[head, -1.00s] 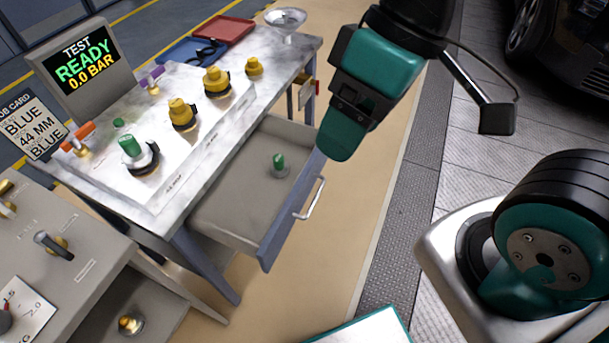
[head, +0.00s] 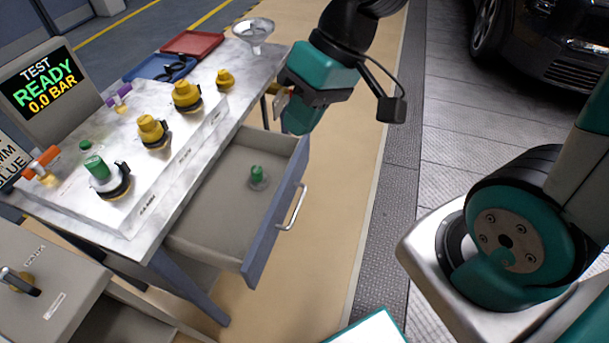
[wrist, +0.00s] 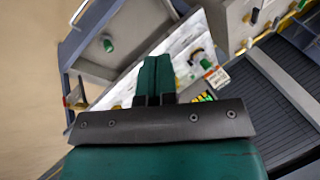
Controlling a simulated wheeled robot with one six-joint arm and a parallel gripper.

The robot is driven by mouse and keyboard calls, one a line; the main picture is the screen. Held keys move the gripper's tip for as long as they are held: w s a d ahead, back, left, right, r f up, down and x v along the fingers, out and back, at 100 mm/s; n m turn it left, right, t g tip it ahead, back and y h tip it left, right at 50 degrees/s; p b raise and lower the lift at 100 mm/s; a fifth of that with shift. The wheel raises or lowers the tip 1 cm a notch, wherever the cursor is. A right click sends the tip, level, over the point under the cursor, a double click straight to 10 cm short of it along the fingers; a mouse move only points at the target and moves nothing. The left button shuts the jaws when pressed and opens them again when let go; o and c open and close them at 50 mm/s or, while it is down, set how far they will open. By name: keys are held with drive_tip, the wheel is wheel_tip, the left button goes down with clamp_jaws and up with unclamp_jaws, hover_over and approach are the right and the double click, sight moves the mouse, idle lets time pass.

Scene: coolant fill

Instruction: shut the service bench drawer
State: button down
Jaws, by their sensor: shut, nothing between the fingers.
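The service bench drawer (head: 215,209) is pulled out from under the marble-topped bench (head: 240,98). Its blue-grey front (head: 277,222) carries a pale bar handle (head: 292,207). A green-topped fitting (head: 257,177) stands inside on the drawer floor. My gripper (head: 297,120) is over the far end of the drawer front in the head view and hides part of that corner. Whether it touches the drawer cannot be told. In the wrist view my teal fingers (wrist: 154,78) are together and empty, with the open drawer (wrist: 85,66) at the upper left.
Yellow, green, orange and purple fittings stand on the bench panel, near a test screen (head: 48,85). Red (head: 194,43) and blue (head: 160,67) trays and a funnel (head: 253,32) sit at the back. A grey cabinet (head: 50,290) stands at the lower left. Floor right of the drawer is clear.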

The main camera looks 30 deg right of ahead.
drive_tip(key=w+d+f+m+t+y+b, duration=0.1)
drive_tip(key=w+d+f+m, duration=0.3)
drive_tip(key=f, duration=0.3)
drive_tip(key=w+d+f+m+t+y+b, duration=0.1)
drive_tip(key=w+d+f+m+b, duration=0.1)
drive_tip(key=w+d+f, duration=0.35)
drive_tip(key=m+t+h+b, duration=0.1)
drive_tip(key=m+t+b, duration=0.25)
drive_tip(key=m, duration=0.35)
approach(301, 168)
drive_tip(key=s+d+r, duration=0.1)
drive_tip(key=s+d, duration=0.4)
drive_tip(key=shift+t, duration=0.45)
drive_tip(key=p+x, duration=0.1)
drive_tip(key=x, duration=0.3)
drive_tip(key=a+r+p+x, duration=0.1)
drive_tip(key=x, duration=0.2)
drive_tip(key=w+p+x, duration=0.1)
drive_tip(key=x, duration=0.3)
drive_tip(key=shift+w+a+r, duration=0.1)
drive_tip(key=shift+a+r, duration=0.1)
drive_tip(key=shift+a, duration=0.2)
drive_tip(key=shift+w+a+f+p, duration=0.1)
drive_tip(key=shift+w+a+p, duration=0.2)
drive_tip(key=shift+w+a, duration=0.2)
drive_tip(key=shift+w, duration=0.1)
